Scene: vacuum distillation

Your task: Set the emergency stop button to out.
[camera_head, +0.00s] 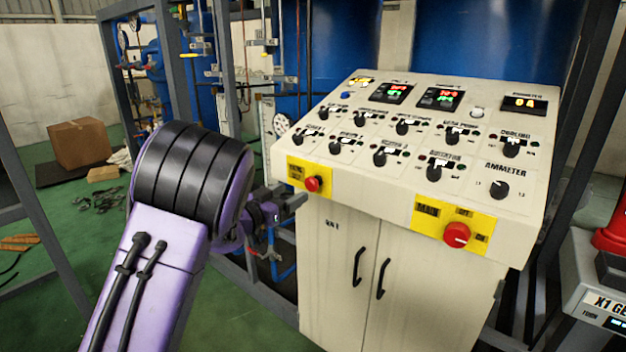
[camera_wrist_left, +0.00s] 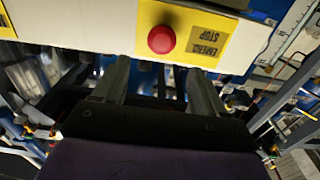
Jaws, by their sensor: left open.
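The emergency stop button (camera_head: 313,184) is a small red knob on a yellow plate at the left end of the control panel's front face. In the left wrist view the red button (camera_wrist_left: 161,40) sits on its yellow plate, beside an upside-down emergency stop label. My left gripper (camera_head: 297,201) is just left of and below the button in the head view, partly hidden by my purple forearm. In the left wrist view its two fingers (camera_wrist_left: 160,78) are apart with nothing between them, pointing toward the button. I cannot tell whether they touch the panel. My right gripper is not in view.
The cream control panel (camera_head: 385,215) carries several black knobs and lit displays. A larger red main switch (camera_head: 457,235) sits on a yellow plate at right. Cabinet doors with black handles (camera_head: 358,267) are below. A metal frame with blue tanks stands behind.

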